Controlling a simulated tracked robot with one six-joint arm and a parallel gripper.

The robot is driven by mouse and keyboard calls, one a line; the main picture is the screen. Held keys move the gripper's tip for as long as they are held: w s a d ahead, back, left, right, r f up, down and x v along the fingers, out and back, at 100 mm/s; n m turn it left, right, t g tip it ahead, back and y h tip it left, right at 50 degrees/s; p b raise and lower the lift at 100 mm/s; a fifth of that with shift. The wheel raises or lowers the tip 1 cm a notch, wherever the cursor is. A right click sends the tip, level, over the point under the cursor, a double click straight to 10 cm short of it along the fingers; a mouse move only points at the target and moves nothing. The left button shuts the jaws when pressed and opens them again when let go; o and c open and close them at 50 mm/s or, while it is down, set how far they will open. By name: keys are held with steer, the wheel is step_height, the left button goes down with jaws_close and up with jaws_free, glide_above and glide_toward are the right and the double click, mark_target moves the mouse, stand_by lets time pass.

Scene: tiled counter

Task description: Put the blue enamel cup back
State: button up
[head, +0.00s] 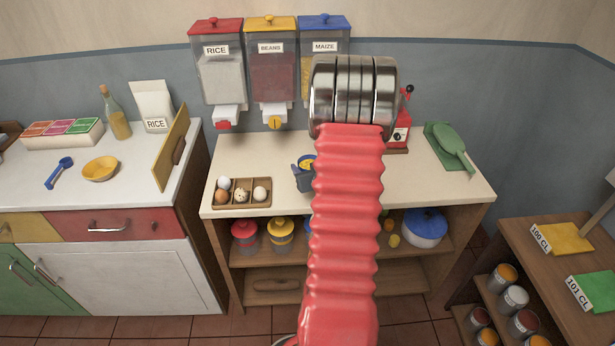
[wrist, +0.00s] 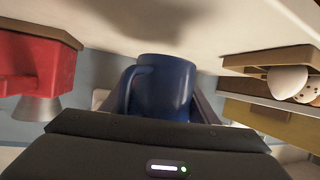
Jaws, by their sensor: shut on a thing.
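The blue enamel cup (wrist: 160,88) is between the fingers of my gripper (wrist: 162,104) in the wrist view. Its handle shows on the left side of that view. My gripper is shut on the cup. In the head view a small part of the cup (head: 308,158), with something yellow at its top, shows just left of my red arm, over the middle of the counter. My arm hides the rest. I cannot tell whether the cup touches the counter.
A wooden egg tray (head: 243,203) sits left on the counter (head: 262,157). A red machine (head: 402,133) and green board (head: 437,135) are at right. Rice (head: 222,78), beans (head: 273,75) and maize (head: 308,75) dispensers hang behind. A shelf below holds jars and a blue-lidded pot (head: 425,228).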

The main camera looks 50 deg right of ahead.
steer(key=shift+f, duration=2.05)
steer(key=o, duration=1.3)
steer(key=shift+f, duration=0.1)
steer(key=shift+o, duration=0.2)
steer(key=v, duration=1.2)
